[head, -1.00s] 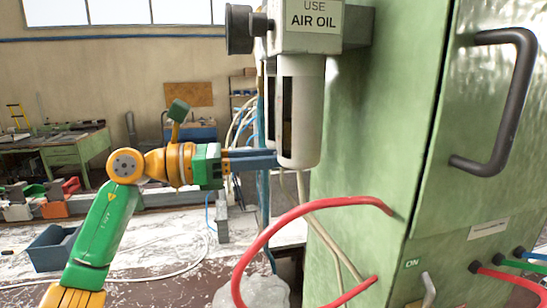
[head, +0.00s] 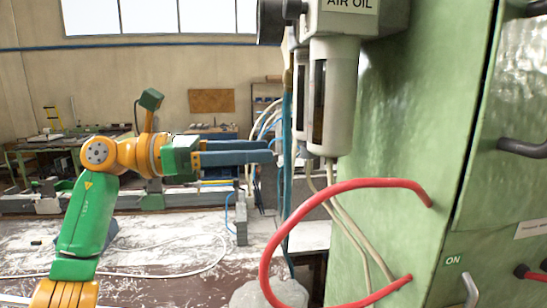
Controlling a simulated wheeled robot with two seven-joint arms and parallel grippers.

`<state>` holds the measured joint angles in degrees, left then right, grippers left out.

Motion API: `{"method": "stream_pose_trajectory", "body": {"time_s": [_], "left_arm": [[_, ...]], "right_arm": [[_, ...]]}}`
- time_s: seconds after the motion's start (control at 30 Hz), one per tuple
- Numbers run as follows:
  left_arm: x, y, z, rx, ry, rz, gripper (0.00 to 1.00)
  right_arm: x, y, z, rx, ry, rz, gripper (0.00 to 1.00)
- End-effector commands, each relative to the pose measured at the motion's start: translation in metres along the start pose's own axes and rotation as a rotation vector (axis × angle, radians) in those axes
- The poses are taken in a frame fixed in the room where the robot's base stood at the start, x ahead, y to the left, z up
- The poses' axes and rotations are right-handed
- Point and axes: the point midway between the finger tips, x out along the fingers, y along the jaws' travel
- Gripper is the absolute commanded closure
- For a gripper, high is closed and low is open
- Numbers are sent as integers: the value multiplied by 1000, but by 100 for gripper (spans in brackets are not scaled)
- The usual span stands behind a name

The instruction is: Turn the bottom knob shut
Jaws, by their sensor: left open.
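The grey air-oil unit (head: 350,22) hangs on the green cabinet, with a pale bowl (head: 335,95) below it and a second, partly hidden bowl (head: 301,95) behind. A dark round knob (head: 272,20) sticks out at the unit's upper left, cut by the top edge. I cannot clearly make out a separate knob at the bottom of the bowls. My left gripper (head: 271,151) is open, with its blue-grey fingers pointing right. Its tips are left of the bowls' lower ends, with a gap in the picture, and nothing is between them. My right gripper is not in view.
A red hose (head: 350,184) loops out from the green cabinet (head: 405,130) below the bowls. Pale tubes hang under the bowls, and blue-green ones hang behind. A small lever (head: 470,290) sits by an ON label. Black handles are at the right edge. A bench stands behind.

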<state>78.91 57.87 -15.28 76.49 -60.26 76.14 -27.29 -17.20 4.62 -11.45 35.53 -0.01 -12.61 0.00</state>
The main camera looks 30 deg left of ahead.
Motion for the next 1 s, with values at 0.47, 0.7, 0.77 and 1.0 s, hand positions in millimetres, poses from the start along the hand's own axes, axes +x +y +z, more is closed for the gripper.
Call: {"method": "stream_pose_trajectory", "body": {"time_s": [0.47, 0.7, 0.77, 1.0], "left_arm": [[26, 9, -40, 7, -372, -157, 36], [66, 2, -9, 9, -391, -160, 36], [76, 1, -6, 8, -390, -159, 36], [90, 0, -6, 9, -389, -155, 36]], "right_arm": [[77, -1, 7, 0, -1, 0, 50], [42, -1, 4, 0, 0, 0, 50], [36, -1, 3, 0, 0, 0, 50], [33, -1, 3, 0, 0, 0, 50]]}}
